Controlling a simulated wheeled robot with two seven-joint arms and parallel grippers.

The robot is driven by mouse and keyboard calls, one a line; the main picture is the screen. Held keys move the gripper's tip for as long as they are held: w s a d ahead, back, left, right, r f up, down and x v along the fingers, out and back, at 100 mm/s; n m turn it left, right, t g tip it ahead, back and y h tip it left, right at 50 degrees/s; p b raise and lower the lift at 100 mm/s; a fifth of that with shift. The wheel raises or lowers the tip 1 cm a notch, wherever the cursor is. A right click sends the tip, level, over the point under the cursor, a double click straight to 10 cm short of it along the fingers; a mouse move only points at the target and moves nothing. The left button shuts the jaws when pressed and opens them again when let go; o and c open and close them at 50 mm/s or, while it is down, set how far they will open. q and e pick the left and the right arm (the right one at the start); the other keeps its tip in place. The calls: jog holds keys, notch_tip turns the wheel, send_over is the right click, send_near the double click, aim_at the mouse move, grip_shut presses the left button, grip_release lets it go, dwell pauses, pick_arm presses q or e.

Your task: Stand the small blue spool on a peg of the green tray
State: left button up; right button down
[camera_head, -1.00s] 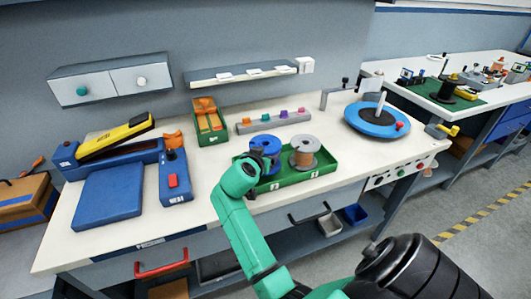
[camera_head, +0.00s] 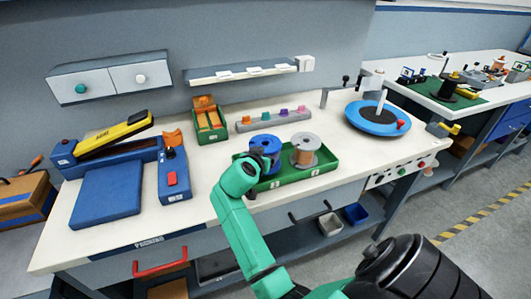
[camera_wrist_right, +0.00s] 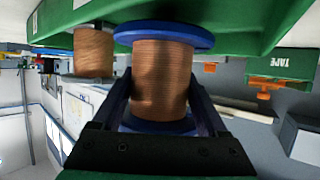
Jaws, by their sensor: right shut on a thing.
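The small blue spool (camera_head: 264,146) has blue flanges and is at the left part of the green tray (camera_head: 300,177). In the right wrist view its copper-brown winding (camera_wrist_right: 160,80) is between the two dark fingers of my right gripper (camera_wrist_right: 162,100). My right gripper (camera_head: 257,163) is shut on the spool from the front left. One blue flange is close against the green tray (camera_wrist_right: 270,25) in the wrist view. The peg under the spool is hidden, and I cannot tell whether the spool is fully seated. My left gripper is not in view.
A grey spool with copper winding (camera_head: 305,150) stands at the tray's right part. A blue turntable (camera_head: 377,117) is to the right. A green box with orange parts (camera_head: 209,122) and a strip of coloured pieces (camera_head: 277,118) are behind. A blue press (camera_head: 110,180) is left.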

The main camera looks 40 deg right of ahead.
jog(key=shift+f+b, duration=1.3)
jog(key=shift+s+f, duration=0.15)
jog(key=shift+f, duration=0.1)
grip_release()
